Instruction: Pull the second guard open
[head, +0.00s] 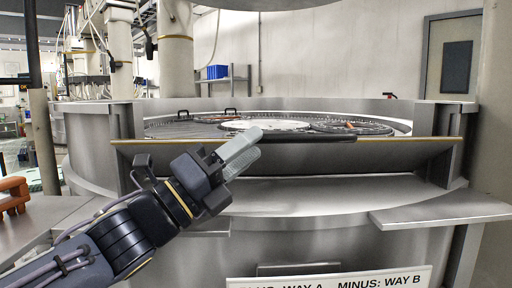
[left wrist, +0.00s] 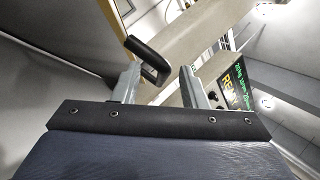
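A wide metal guard panel (head: 400,152) with a thin yellowish top edge leans across the front opening of the round lapping machine. A dark bar handle (head: 310,138) runs along its top edge. My left gripper (head: 248,148) is at the left end of this handle, its pale fingers overlapping the panel. In the left wrist view the black handle (left wrist: 147,52) lies by the tip of the left finger, partly hidden behind it. The fingers (left wrist: 158,85) stand apart with a clear gap, and I see no firm hold. Whether they touch the handle cannot be told. My right gripper is not in view.
Behind the panel, the machine's table carries a pale disc (head: 265,125) and dark rings (head: 350,128). A metal ledge (head: 440,209) juts out at the right. An orange object (head: 13,193) lies on a left-hand surface. A lettered sign (head: 330,278) is at the bottom.

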